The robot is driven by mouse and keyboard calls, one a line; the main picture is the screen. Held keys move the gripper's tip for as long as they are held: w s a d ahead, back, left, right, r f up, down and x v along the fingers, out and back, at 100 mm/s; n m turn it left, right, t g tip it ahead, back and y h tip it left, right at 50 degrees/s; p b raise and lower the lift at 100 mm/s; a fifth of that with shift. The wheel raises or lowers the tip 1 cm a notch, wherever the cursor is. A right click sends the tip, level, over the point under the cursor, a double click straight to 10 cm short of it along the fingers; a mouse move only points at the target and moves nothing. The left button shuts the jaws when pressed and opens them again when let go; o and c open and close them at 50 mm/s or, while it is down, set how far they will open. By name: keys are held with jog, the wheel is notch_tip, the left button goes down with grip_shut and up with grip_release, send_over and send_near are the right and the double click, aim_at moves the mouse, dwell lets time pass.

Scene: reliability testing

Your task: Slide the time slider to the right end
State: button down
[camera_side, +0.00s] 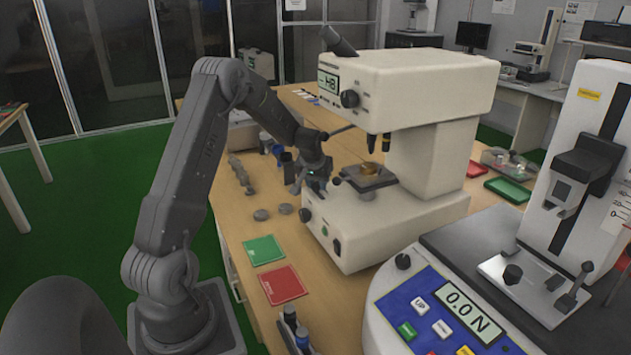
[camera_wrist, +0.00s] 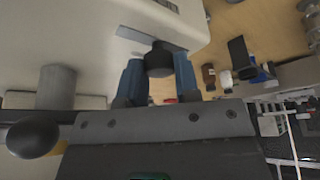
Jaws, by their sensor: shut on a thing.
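The time slider is a black knob (camera_wrist: 158,60) on a grey slot plate (camera_wrist: 131,35) on the pale machine housing, seen in the wrist view. The plate shows on both sides of the knob, with more of it to the left in that view. My gripper (camera_wrist: 158,78) has its two blue fingers on either side of the knob, closed on it. In the side view my gripper (camera_side: 306,182) is at the left side of the cream hardness tester (camera_side: 420,85). The slider itself cannot be made out there.
A black ball knob (camera_wrist: 33,137) and a grey cylinder (camera_wrist: 55,85) are close to my gripper in the wrist view. The tester's stage (camera_side: 372,183) is right of my gripper. Green (camera_side: 263,250) and red (camera_side: 283,284) mats and several grey discs lie on the wooden table.

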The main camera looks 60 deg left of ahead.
jog(key=c, duration=0.8)
grip_release()
jog(key=shift+s+r, duration=0.1)
jog(key=shift+r, duration=0.35)
jog(key=v, duration=0.4)
jog(key=shift+s+d+r, duration=0.2)
jog(key=shift+s+d, duration=0.05)
jog(key=shift+d, duration=0.05)
jog(key=s+d, duration=0.8)
jog(key=shift+f, duration=0.2)
